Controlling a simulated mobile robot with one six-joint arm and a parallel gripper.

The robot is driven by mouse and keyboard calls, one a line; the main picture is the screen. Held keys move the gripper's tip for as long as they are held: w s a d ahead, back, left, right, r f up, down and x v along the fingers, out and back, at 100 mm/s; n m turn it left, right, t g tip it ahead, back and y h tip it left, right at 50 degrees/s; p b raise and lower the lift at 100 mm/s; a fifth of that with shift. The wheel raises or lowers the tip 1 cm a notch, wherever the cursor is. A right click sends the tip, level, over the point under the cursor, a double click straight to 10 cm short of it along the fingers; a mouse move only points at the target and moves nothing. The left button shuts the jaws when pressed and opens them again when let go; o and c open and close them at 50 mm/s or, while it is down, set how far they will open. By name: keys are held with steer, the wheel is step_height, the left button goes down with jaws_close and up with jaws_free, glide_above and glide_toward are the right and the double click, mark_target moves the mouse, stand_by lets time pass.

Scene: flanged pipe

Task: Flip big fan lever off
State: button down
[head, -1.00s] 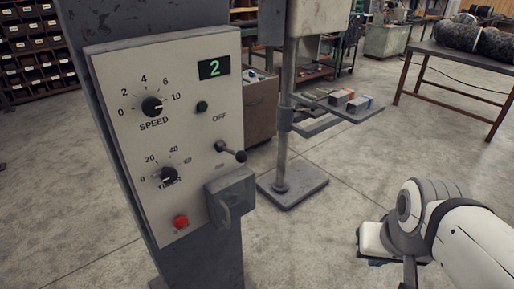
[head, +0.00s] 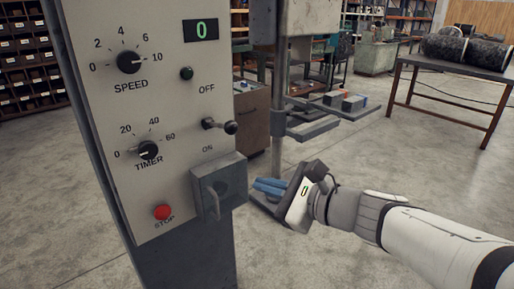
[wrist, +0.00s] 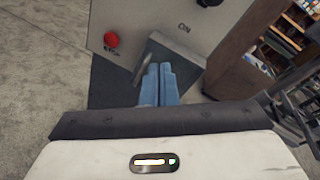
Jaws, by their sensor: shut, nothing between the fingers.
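A metal lever with a black ball knob (head: 231,128) sticks out of the pale control panel (head: 175,95), between the OFF and ON labels, and points right. The knob shows partly at the top of the wrist view (wrist: 207,2). Below it, a grey switch box (head: 232,178) carries a bar-like handle (head: 215,204) that hangs downward. My gripper (head: 257,186) is shut and empty, its blue fingers together, just right of the box and below the knob in the head view. In the wrist view its fingers (wrist: 159,68) overlap the box; I cannot tell whether they touch.
The panel also has a red STOP button (head: 162,212), SPEED dial (head: 129,62), TIMER dial (head: 148,150), dark button (head: 187,74) and a display (head: 200,30) reading 0. A stand with a shelf (head: 307,127) is behind.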

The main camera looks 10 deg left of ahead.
mark_target(220, 125)
steer(key=w+a+r+m+t, duration=0.3)
steer(key=w+a+r+m, duration=0.1)
steer(key=w+a, duration=0.4)
steer(key=shift+w+a+r+m+y, duration=0.3)
steer(key=shift+w+a+m, duration=0.1)
steer(key=shift+w+m, duration=0.35)
